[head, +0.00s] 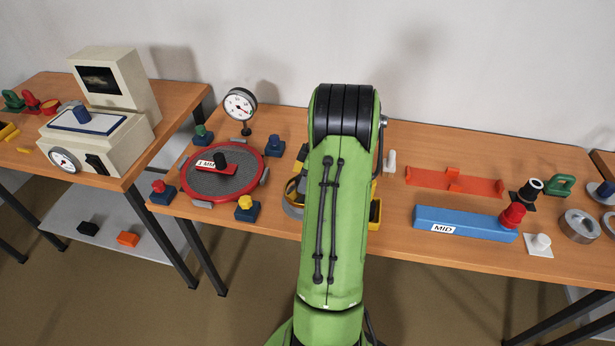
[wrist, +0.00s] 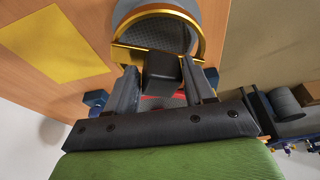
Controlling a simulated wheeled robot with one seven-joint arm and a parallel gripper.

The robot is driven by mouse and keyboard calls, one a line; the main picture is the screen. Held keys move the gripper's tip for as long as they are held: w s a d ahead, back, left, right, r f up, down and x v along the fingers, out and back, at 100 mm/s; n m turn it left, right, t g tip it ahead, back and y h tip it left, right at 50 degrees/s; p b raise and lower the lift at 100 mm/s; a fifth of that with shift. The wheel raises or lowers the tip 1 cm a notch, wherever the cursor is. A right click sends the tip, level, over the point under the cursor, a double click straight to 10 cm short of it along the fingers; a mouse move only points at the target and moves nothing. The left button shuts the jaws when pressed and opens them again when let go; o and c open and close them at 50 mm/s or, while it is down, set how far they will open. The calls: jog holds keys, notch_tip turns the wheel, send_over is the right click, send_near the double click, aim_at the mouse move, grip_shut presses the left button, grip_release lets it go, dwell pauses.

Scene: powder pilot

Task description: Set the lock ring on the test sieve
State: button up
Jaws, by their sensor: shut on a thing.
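My gripper (wrist: 160,72) is shut on a black block-shaped handle (wrist: 161,75) in the wrist view. Close beyond the handle is a gold ring (wrist: 203,30) with a straight bar, which looks like the lock ring; dark mesh and a grey surface show inside and around it. Whether it touches what is below I cannot tell. In the head view my arm hides the gripper; a grey and yellow curved edge (head: 292,205) shows left of the arm.
Blue blocks with coloured knobs, such as the yellow one (head: 245,203), stand around the round plate. A dial gauge (head: 240,104) stands behind it. Right of my arm are a red bracket (head: 480,186), a blue "MID" bar (head: 450,220) and metal rings (head: 579,225).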

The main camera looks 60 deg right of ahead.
jog(key=shift+f+b, duration=0.7)
jog(key=shift+f, duration=0.25)
jog(key=o, duration=1.4)
jog(key=shift+r, duration=0.1)
notch_tip(320, 180, up, 6)
jog(key=p, duration=0.4)
jog(key=shift+p, duration=0.35)
